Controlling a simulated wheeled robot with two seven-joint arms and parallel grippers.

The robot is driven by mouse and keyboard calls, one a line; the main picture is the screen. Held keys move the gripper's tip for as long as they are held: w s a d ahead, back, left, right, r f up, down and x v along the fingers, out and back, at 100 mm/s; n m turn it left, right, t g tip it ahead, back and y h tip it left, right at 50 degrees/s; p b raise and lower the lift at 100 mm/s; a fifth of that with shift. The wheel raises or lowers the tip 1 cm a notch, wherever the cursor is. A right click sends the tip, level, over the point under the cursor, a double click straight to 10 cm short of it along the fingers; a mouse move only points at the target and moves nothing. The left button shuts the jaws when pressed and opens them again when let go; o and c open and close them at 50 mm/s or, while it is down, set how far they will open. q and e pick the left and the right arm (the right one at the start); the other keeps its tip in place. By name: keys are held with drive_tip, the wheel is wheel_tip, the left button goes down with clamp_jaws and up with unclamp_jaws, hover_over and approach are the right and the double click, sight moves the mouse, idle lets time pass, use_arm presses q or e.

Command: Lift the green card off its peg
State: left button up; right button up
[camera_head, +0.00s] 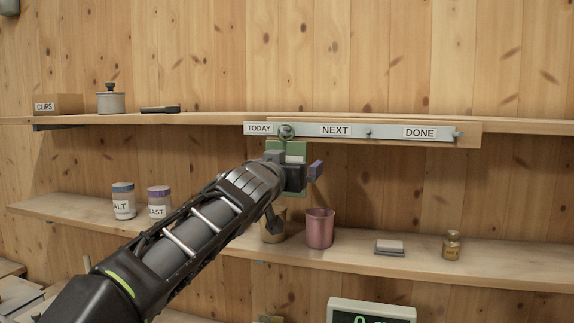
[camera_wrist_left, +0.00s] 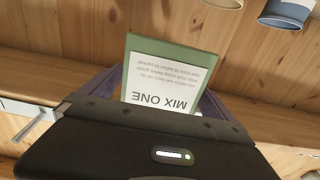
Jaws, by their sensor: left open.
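The green card (camera_head: 295,148) hangs at a peg (camera_head: 286,131) by the TODAY label on the pale rail. In the left wrist view the card (camera_wrist_left: 170,57) shows a white panel reading MIX ONE, upside down in the picture. My left gripper (camera_head: 297,168) is in front of the card and hides its lower part in the head view. Its purple fingers are open, one on each side of the card in the left wrist view. I cannot tell whether they touch it. The card's loop or hole on the peg is not clear. My right gripper is not in view.
The rail (camera_head: 385,132) has further pegs to the right, which look empty. The lower shelf holds a pink cup (camera_head: 319,228), a grey block (camera_head: 389,247), a small jar (camera_head: 452,245) and two labelled jars (camera_head: 123,200). A CLIPS box (camera_head: 58,104) stands on the upper shelf.

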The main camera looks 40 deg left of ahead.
use_arm(q)
drive_tip(key=shift+c, duration=0.4)
drive_tip(key=c, duration=1.3)
drive_tip(key=shift+r, duration=0.1)
drive_tip(key=shift+r, duration=0.1)
drive_tip(key=shift+r+p, duration=0.3)
drive_tip(key=shift+r, duration=0.05)
drive_tip(key=shift+s+d, duration=0.1)
drive_tip(key=shift+s, duration=0.05)
drive_tip(key=shift+r+b+v, duration=0.1)
drive_tip(key=shift+b+v, duration=0.15)
drive_tip(key=shift+v, duration=0.95)
drive_tip(key=shift+r+b+v, duration=0.15)
drive_tip(key=shift+b+v, duration=0.05)
drive_tip(key=shift+v, duration=0.95)
